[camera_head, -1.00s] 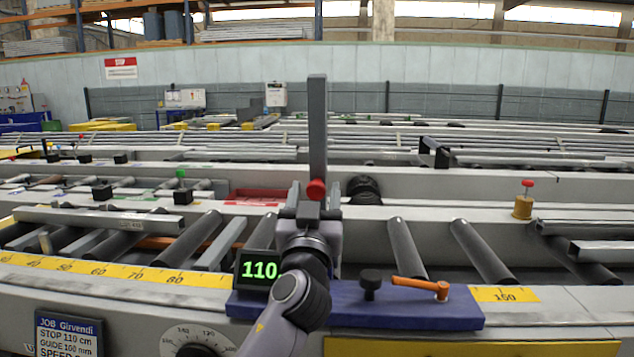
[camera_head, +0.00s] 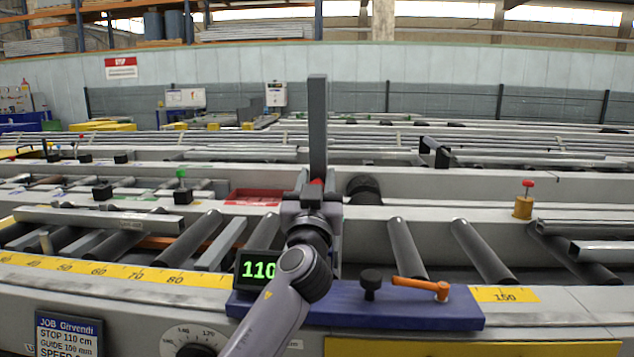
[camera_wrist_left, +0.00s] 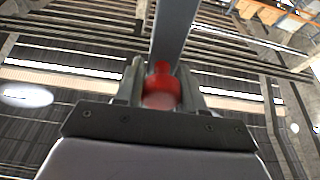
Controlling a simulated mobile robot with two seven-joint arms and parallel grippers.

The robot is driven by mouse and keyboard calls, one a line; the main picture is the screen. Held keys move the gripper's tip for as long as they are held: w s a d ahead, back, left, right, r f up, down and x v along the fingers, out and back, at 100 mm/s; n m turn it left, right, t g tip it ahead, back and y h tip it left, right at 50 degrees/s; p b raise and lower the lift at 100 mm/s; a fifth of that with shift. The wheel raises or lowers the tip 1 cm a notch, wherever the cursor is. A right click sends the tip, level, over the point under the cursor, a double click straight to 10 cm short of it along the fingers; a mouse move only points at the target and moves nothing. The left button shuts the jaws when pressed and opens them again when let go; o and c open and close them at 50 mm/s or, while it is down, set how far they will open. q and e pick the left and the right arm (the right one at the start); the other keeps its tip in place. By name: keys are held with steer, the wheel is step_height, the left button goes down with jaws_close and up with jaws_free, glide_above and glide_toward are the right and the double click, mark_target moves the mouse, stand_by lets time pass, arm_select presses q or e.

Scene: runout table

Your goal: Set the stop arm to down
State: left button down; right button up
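The stop arm (camera_head: 317,125) is a tall grey bar standing upright above the blue carriage (camera_head: 400,305), with a red knob (camera_head: 317,182) low on it. My left gripper (camera_head: 317,178) is at the knob, with one finger on each side of it. In the left wrist view the red knob (camera_wrist_left: 161,92) sits between the fingertips, with the grey bar (camera_wrist_left: 174,30) rising behind it. Little or no gap shows beside the knob, and I cannot tell whether the fingers press on it. The gripper hides the bar's lower end. My right gripper is not in view.
The carriage bears a display (camera_head: 257,268) reading 110, a black knob (camera_head: 370,280) and an orange lever (camera_head: 420,286). A yellow scale (camera_head: 120,272) runs along the front rail. Rollers (camera_head: 405,248) lie behind. A red-topped yellow post (camera_head: 523,203) stands at the right.

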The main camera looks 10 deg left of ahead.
mark_target(320, 170)
arm_select(q)
steer(key=shift+w+r+p, duration=0.25)
steer(key=shift+w+p, duration=0.05)
steer(key=shift+p, duration=0.45)
steer(key=w+g+p, duration=0.3)
steer(key=w+p, duration=0.1)
steer(key=p, duration=0.3)
steer(key=shift+w+r+g, duration=0.1)
steer(key=shift+w+g, duration=0.2)
steer(key=shift+w, duration=0.1)
steer(key=shift+w+f+g+p, duration=0.15)
steer(key=shift+w+f+g, duration=0.2)
steer(key=shift+w+g, duration=0.3)
steer(key=shift+w+f+g+p, duration=0.1)
steer(key=shift+w+f+g, duration=0.2)
steer(key=shift+w+g, duration=0.35)
steer(key=shift+w+f+g+p, duration=0.15)
steer(key=shift+w+f+g, duration=0.25)
steer(key=shift+w, duration=0.6)
